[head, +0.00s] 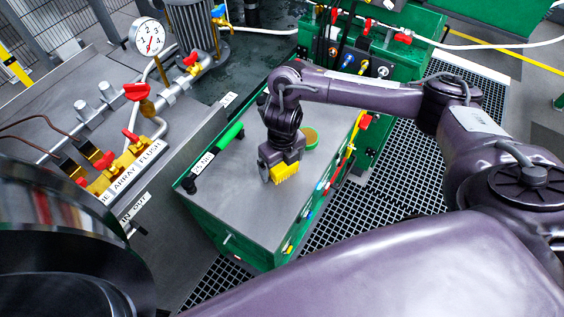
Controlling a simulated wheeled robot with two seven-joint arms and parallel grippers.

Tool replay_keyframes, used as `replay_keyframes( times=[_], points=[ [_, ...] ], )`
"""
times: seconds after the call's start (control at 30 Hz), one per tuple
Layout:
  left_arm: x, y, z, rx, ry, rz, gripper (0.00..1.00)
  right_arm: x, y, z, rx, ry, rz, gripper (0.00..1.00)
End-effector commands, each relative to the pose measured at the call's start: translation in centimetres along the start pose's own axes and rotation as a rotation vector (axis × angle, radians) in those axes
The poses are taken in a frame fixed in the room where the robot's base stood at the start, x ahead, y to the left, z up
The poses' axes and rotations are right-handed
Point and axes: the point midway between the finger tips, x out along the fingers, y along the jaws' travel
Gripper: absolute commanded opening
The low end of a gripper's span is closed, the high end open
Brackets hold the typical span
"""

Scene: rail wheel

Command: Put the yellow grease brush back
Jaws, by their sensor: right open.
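The yellow grease brush (286,173), as far as I can make it out, is a small yellow block with a ridged, bristle-like face. It is over the grey top of the green cart (250,205). My right gripper (279,163) is open and points down right at the yellow piece. The gripper hides part of it, so I cannot tell whether it sits between the fingers or just beside them. My left gripper is not in view.
A round green-rimmed tin (311,137) stands just behind my right gripper. A green-handled tool (230,135) and a labelled block (203,163) lie along the cart's left edge. Coloured tools (350,150) line its right side. The near cart top is clear.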

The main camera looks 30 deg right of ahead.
Motion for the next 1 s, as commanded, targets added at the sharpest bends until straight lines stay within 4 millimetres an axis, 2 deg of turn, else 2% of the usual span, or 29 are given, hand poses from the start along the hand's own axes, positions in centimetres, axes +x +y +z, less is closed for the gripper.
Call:
replay_keyframes(
  times=[0.13, 0.23, 0.5, 0.7, 0.8, 1.0],
  points=[
    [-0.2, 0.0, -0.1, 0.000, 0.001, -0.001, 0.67, -0.4, 0.0, 0.1, 0.000, -0.002, 0.000, 0.94],
    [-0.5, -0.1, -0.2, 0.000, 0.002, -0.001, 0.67, -1.5, -0.1, 0.1, -0.001, -0.003, -0.001, 0.94],
    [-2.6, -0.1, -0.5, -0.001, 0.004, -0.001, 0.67, -7.3, -0.1, 0.2, -0.002, -0.006, -0.003, 0.94],
    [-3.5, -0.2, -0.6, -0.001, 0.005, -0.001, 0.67, -10.4, 0.0, 0.1, -0.001, -0.004, -0.002, 0.94],
    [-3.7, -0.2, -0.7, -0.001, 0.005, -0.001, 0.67, -11.4, 0.0, 0.1, -0.001, -0.002, -0.001, 0.94],
    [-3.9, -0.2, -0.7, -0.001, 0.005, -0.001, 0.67, -12.1, 0.0, 0.0, 0.000, 0.000, 0.000, 0.94]
  ],
)
